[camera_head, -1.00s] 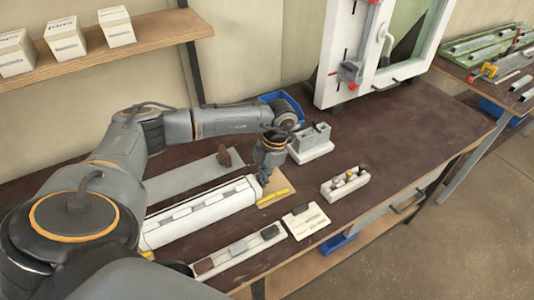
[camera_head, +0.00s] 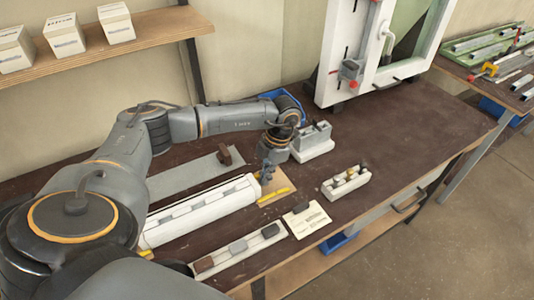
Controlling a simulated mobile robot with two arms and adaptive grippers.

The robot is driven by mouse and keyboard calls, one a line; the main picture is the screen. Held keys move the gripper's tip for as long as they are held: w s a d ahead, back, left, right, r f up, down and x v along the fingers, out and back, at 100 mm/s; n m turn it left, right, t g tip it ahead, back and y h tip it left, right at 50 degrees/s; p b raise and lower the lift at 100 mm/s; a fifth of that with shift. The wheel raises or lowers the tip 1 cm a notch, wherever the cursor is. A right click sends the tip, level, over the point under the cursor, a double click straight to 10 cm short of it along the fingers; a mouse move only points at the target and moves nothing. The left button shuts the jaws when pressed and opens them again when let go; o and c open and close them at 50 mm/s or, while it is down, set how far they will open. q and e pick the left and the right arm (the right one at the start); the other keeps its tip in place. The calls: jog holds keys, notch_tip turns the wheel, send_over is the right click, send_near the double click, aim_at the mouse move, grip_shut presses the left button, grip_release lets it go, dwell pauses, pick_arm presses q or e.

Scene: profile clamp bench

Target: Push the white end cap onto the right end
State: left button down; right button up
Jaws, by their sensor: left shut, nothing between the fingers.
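The long white profile (camera_head: 200,211) lies in a clamp bed on the bench, running from lower left to its right end beside my left gripper. My left gripper (camera_head: 266,180) is shut and empty, pointing down at that right end. It covers part of the end, so I cannot make out the white end cap separately or tell how it sits. I cannot tell whether the fingers touch the profile. My right gripper is not in view.
A long tray with dark and grey pieces (camera_head: 204,265) and a card (camera_head: 306,219) lie in front. A white holder with small pieces (camera_head: 346,184) stands to the right, a grey-and-white block (camera_head: 312,143) behind. The right of the bench (camera_head: 430,125) is clear.

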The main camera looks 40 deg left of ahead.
pick_arm(q)
jog(key=shift+w+d, duration=0.15)
jog(key=shift+w, duration=0.1)
jog(key=s+p+v, duration=0.1)
jog(key=p+v, duration=0.4)
jog(key=v, duration=0.3)
jog(key=shift+s+a+r, duration=0.15)
jog(key=shift+s+a, duration=0.2)
jog(key=shift+s, duration=0.1)
dwell(0.3)
